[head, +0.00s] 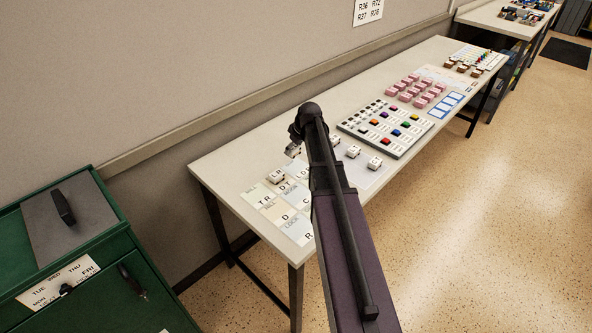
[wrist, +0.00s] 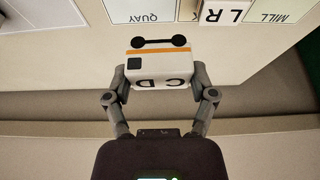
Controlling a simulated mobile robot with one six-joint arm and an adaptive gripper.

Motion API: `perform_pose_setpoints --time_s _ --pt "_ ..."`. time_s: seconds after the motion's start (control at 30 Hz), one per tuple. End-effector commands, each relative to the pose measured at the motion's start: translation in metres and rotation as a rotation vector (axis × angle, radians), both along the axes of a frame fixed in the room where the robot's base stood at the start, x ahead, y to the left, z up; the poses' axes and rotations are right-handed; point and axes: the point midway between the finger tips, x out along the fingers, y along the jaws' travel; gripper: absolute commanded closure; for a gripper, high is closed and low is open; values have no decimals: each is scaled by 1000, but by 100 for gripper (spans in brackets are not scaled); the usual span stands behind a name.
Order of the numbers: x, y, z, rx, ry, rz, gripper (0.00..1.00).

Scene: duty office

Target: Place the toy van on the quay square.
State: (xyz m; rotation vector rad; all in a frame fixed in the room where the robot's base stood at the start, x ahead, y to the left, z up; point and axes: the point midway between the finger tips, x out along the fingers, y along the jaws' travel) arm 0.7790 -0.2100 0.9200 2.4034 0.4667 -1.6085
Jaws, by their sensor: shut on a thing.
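The toy van (wrist: 158,66) is white with an orange stripe, black wheels and the letters C D, upside down in the wrist view. My gripper (wrist: 160,78) is shut on it, with one finger against each end. It is held above the table near its wall side; the head view shows my gripper (head: 294,146) there, with the van small and partly hidden. The quay square (wrist: 145,11) is a pale card labelled QUAY at the top of the wrist view, apart from the van and partly cut off. The part of it in view is empty.
More white vans (head: 374,163) stand right of my arm. A keyed board (head: 386,127) and pink blocks (head: 415,91) lie farther along the table. The wall is close behind.

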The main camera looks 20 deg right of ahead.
Motion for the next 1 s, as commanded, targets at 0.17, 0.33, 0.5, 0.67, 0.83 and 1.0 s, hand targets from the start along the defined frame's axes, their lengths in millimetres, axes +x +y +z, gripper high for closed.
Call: perform_pose_setpoints --time_s 0.17,0.33,0.5,0.67,0.83,1.0 --pt "-32 -47 -16 -1 2 -16 78" --pt "-61 -87 -26 1 1 -24 78" --pt "-85 -115 -33 1 -1 -30 78" --pt "-96 -128 -35 1 -3 -31 78" --pt "-98 -131 -35 1 -3 -31 78" --pt "-98 -131 -35 1 -3 -32 78"
